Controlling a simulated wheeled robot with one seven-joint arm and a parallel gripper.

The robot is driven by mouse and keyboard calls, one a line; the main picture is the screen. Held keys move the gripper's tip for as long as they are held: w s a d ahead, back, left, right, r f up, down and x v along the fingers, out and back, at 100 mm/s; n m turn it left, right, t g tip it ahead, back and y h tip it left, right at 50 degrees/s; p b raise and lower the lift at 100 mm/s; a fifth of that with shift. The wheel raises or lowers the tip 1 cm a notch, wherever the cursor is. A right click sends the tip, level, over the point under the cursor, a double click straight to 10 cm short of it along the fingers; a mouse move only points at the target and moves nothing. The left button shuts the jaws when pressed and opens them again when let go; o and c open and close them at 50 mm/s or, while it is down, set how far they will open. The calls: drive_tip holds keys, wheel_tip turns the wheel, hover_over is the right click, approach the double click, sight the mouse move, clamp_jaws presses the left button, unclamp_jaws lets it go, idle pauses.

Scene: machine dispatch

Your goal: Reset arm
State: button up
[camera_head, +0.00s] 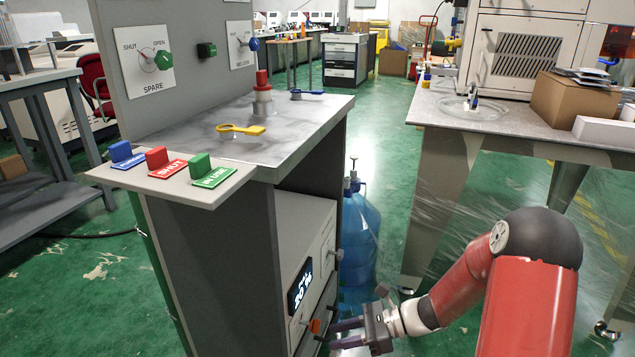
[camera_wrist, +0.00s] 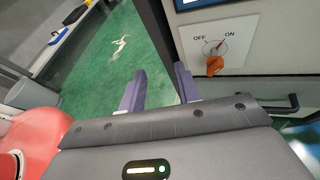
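My red arm reaches in from the lower right of the head view. My gripper (camera_head: 336,334) is low beside the front of the grey cabinet (camera_head: 240,262), close to an orange knob (camera_head: 315,326). In the wrist view my gripper (camera_wrist: 158,82) has its two purple fingers apart with nothing between them. The orange knob (camera_wrist: 215,66) is right of the fingers and apart from them there, on a plate marked OFF and ON; its pointer leans toward ON.
A lit display (camera_head: 301,284) is above the knob. A blue water bottle (camera_head: 360,240) stands behind the gripper. The right-hand table (camera_head: 450,118) carries a cardboard box (camera_head: 570,98). A dark handle (camera_wrist: 280,106) juts out near my gripper. Green floor lies between cabinet and table.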

drive_tip(key=s+d+r+n+t+h, duration=0.2)
drive_tip(key=s+d+r+n+h, duration=0.3)
drive_tip(key=s+r+n+h, duration=0.2)
drive_tip(key=s+d+r+n+t+h, duration=0.3)
drive_tip(key=s+r+n+h, duration=0.4)
drive_tip(key=s+r+n, duration=0.4)
wheel_tip(320, 180, up, 3)
drive_tip(key=shift+s+d+r+n+t, duration=0.1)
drive_tip(key=shift+s+d+n+t, duration=0.2)
drive_tip(key=shift+d+n, duration=0.55)
